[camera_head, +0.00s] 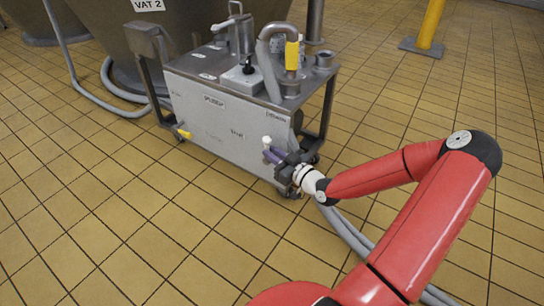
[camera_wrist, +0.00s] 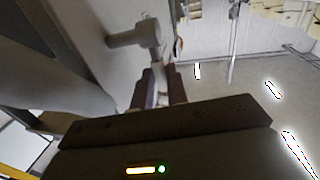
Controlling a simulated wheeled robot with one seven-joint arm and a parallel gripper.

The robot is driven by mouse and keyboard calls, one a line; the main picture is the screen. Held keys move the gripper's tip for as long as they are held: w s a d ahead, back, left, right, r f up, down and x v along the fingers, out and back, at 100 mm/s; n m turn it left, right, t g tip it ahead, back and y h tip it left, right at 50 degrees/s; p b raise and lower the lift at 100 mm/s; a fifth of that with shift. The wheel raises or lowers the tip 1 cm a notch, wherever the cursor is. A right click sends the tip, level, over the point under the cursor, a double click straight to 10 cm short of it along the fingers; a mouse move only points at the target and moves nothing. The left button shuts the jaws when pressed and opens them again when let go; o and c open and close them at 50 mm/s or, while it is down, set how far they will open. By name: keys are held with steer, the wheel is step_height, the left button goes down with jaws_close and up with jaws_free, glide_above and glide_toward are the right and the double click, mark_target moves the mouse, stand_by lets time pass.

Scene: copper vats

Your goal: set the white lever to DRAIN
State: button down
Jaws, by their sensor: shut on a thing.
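The white lever (camera_head: 266,141) is on the front panel of the steel pump cart (camera_head: 215,115), near its lower right corner. Its pale end shows just above my fingers. My gripper (camera_head: 275,157) is at the panel, shut on the lever. In the wrist view, my two dark fingers (camera_wrist: 162,86) close around the lever's grey-looking shaft (camera_wrist: 156,62), and a round stub (camera_wrist: 130,36) reaches left to the panel. Small labels sit on the panel near the lever, too small to read surely.
A yellow handle (camera_head: 184,133) sticks out at the panel's lower left. A hose with a yellow grip (camera_head: 292,54) and a black-knobbed control (camera_head: 248,66) are on top. VAT 2 (camera_head: 190,20) stands behind. Grey hoses (camera_head: 350,235) cross the floor at right. The tiled floor in front is clear.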

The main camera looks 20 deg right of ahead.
stand_by(0.5)
steer(key=c, duration=1.4)
jaws_free()
steer(key=shift+p+v, duration=0.4)
steer(key=shift+v, duration=3.5)
steer(key=shift+f, duration=0.1)
